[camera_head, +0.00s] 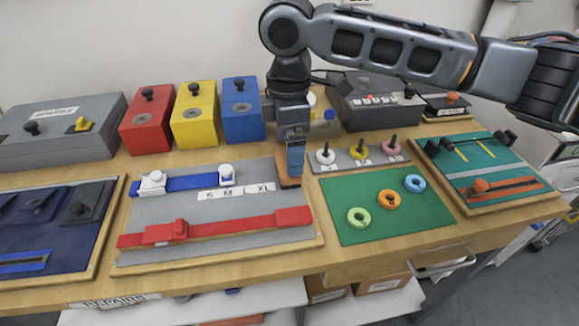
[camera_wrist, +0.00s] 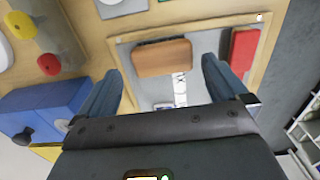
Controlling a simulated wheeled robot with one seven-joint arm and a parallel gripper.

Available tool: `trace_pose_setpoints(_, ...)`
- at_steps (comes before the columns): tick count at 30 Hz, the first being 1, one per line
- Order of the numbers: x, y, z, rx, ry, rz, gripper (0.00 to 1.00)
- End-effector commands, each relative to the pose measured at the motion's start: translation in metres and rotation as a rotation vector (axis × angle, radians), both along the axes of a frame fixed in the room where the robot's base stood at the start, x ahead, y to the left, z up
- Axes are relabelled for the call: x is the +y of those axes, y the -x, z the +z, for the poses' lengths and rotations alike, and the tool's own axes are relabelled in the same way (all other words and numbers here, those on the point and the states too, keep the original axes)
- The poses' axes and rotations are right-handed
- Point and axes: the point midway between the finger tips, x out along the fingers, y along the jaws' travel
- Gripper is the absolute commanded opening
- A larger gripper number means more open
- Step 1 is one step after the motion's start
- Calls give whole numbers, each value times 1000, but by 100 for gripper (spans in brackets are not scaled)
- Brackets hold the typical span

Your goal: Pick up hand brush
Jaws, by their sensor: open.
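The hand brush, as far as I can tell, is a brown wooden block (camera_wrist: 162,57) on the grey board (camera_head: 245,187). In the head view only a brown part of it (camera_head: 290,183) shows at the board's right side, below my gripper (camera_head: 295,165). In the wrist view my gripper (camera_wrist: 163,75) is open, with one blue-grey finger to each side. The block appears between and beyond the fingertips, and no contact with it can be seen. My gripper hides part of the block in the head view.
A red strap (camera_head: 250,225) lies along the front of the grey board. A blue box (camera_head: 242,108) stands behind. Pegs with rings (camera_head: 361,155) and a green mat (camera_head: 385,222) holding several rings are close on the right. The mat's front area is clear.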

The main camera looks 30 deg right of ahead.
Motion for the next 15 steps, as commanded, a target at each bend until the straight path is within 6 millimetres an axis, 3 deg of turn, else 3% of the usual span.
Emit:
trace_pose_setpoints(9, 3, 2, -41, 0, -1, 0, 100)
trace_pose_setpoints(15, 3, 2, -51, -2, -2, -1, 100)
